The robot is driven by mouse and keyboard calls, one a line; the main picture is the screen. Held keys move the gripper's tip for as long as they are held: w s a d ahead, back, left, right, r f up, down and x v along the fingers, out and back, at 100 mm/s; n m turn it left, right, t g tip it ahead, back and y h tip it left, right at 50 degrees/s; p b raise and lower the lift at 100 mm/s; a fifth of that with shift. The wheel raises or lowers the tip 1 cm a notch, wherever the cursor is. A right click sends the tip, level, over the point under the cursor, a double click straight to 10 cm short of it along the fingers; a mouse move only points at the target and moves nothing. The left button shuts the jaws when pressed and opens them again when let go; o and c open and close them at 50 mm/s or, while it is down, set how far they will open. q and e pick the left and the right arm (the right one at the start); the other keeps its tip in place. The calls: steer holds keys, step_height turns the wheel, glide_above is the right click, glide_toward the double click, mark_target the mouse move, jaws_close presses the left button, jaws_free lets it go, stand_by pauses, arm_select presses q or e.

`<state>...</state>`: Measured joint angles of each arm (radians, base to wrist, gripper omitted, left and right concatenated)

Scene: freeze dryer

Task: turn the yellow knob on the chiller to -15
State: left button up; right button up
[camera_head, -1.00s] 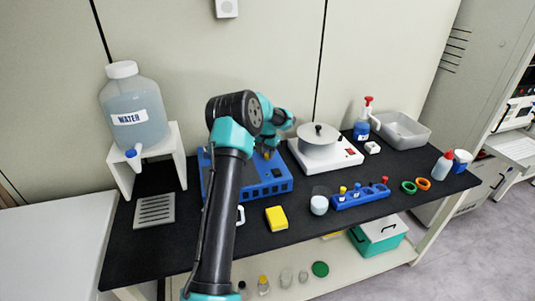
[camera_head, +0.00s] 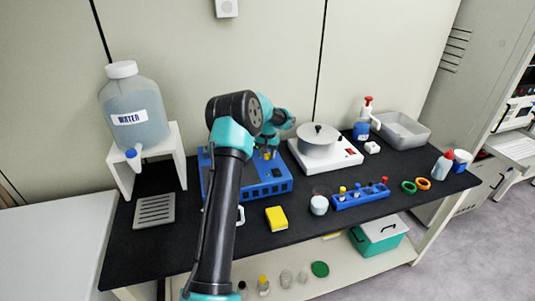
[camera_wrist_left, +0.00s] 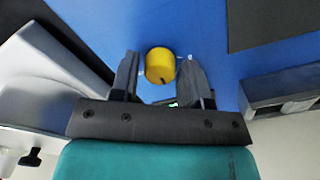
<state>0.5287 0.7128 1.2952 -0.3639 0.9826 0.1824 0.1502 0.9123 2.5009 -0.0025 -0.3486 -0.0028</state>
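The chiller (camera_head: 265,187) is a blue box on the black bench top, partly hidden behind my left arm. In the left wrist view its blue face (camera_wrist_left: 215,30) carries a round yellow knob (camera_wrist_left: 160,65) with a small dark mark on its right side. My left gripper (camera_wrist_left: 158,78) has one finger on each side of the knob. A narrow gap shows on the left, and the right finger is very close to the knob; contact is unclear. A small green glow shows below the knob. In the head view the left gripper (camera_head: 268,150) is over the chiller. My right gripper is not in view.
A water jug (camera_head: 135,108) on a white stand is left of the chiller, and a white hotplate with a pot (camera_head: 318,142) is to its right. A yellow block (camera_head: 276,218) and a blue tube rack (camera_head: 360,197) lie in front.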

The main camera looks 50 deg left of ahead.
arm_select(q)
steer(key=shift+o, duration=1.2)
step_height(320, 180, up, 18)
steer(key=shift+f, duration=0.25)
